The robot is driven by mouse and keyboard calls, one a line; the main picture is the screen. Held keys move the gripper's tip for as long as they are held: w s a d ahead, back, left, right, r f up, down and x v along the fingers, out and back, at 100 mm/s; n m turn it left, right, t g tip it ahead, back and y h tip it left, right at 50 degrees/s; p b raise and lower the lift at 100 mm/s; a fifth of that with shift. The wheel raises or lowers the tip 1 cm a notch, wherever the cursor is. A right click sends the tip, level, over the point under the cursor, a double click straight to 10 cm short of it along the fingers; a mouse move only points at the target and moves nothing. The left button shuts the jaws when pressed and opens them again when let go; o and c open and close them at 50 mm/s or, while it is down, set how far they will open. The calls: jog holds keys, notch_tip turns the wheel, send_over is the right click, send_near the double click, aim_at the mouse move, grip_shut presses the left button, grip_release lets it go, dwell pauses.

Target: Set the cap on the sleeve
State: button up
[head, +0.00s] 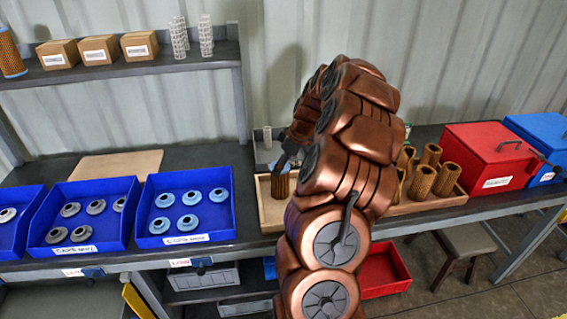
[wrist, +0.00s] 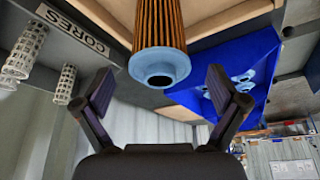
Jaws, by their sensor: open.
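A brown pleated sleeve (wrist: 158,22) stands in a shallow wooden tray; the wrist view shows it upside down. A light blue cap (wrist: 172,62) with a dark centre hole sits on the sleeve's end, and it looks level with no gap that I can see. In the head view the sleeve (head: 280,187) shows below my gripper (head: 285,158), partly hidden by my arm. My gripper (wrist: 160,80) is open, its two fingers apart on either side of the cap and not visibly touching it. More light blue caps (head: 189,222) lie in a blue bin (head: 152,232).
Blue bins with grey caps (head: 96,207) stand at the left. White cores (wrist: 66,84) stand in a tray labelled CORES (wrist: 72,33). More sleeves (head: 424,183) stand in the wooden tray (head: 265,207) right of my arm. A red box (head: 490,160) is farther right.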

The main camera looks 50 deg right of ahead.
jog(key=shift+r, duration=0.15)
jog(key=v, duration=1.1)
jog(key=shift+r, duration=0.4)
jog(key=shift+s, duration=0.15)
